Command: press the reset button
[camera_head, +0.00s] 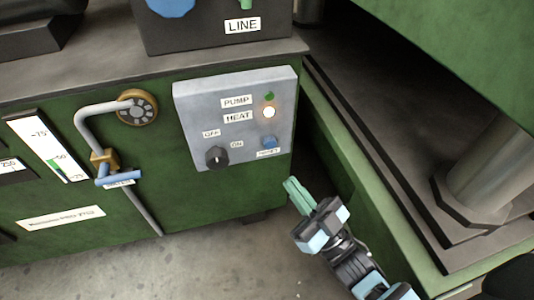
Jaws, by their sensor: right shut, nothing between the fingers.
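A grey control panel (236,115) is on the green machine front. Its small blue button (269,142) sits at the lower right, above a small white label too small to read. A black OFF/ON knob (216,157) is at the panel's lower left. The HEAT lamp (269,112) glows pale, and the PUMP lamp (269,96) is green. My right gripper (290,184) is shut and empty, just below and right of the panel. Its pale green fingertips point up and left, apart from the blue button. My left gripper is not in view.
A bent grey pipe with a brass valve and blue handle (119,177) sticks out left of the panel. A dark box labelled LINE (215,40) stands on the ledge above. A green press frame with a thick column (490,175) is on the right. Grey floor (190,265) lies below.

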